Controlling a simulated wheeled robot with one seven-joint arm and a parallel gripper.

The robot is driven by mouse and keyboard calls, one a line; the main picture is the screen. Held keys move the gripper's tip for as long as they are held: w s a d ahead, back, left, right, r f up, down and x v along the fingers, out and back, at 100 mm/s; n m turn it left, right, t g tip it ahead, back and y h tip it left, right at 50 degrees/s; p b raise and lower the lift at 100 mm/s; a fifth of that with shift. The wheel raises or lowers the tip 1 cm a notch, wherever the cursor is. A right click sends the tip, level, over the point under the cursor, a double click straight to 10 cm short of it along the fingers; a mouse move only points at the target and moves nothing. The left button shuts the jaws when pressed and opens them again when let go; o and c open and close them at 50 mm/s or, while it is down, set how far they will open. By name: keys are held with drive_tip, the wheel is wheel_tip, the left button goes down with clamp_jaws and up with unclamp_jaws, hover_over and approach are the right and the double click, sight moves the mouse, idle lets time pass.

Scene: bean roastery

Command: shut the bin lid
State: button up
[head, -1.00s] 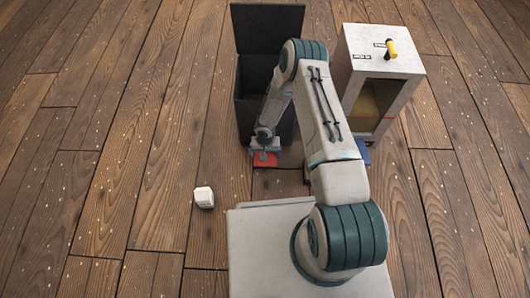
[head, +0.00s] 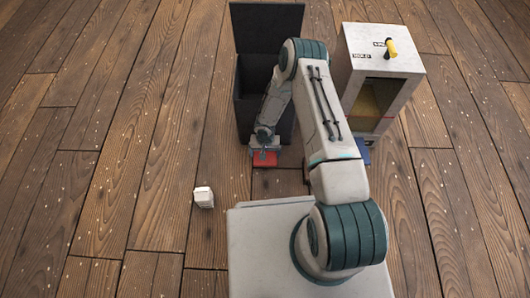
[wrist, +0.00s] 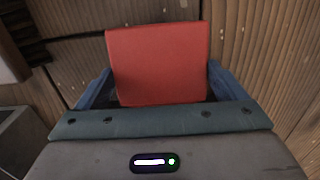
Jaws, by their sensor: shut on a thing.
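The dark bin (head: 247,97) stands at the top middle of the head view, partly hidden behind my arm. Its lid (head: 268,28) is raised, standing upright at the back, and the bin's mouth is open. My gripper (head: 265,151) points down just in front of the bin, low over the floor. It is shut on a red block (head: 265,160), which also shows in the wrist view (wrist: 159,62) between the two blue fingers. I cannot tell whether the block touches the floor.
A white cabinet (head: 403,92) with an open front and a yellow handle (head: 391,48) on top stands right of the bin. A blue thing (head: 364,154) lies at its foot, partly hidden by my arm. A small white block (head: 203,196) lies on the floor at left. The left floor is otherwise clear.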

drive_tip(key=shift+w+d+r, duration=0.15)
drive_tip(key=shift+w+r, duration=0.1)
drive_tip(key=shift+w, duration=0.35)
drive_tip(key=o, duration=1.1)
drive_tip(key=shift+s, duration=0.1)
drive_tip(key=shift+r, duration=0.25)
wheel_tip(320, 180, up, 13)
drive_tip(key=p, duration=0.5)
drive_tip(key=shift+r, duration=0.1)
drive_tip(key=f+b, duration=0.2)
drive_tip(key=f, duration=0.1)
drive_tip(key=s+f+b, duration=0.1)
drive_tip(key=f+b, duration=0.1)
drive_tip(key=f, duration=0.2)
drive_tip(key=s+f+b, duration=0.1)
drive_tip(key=f+b, duration=0.1)
drive_tip(key=f, duration=0.1)
drive_tip(key=shift+a+f, duration=0.25)
drive_tip(key=shift+f, duration=0.15)
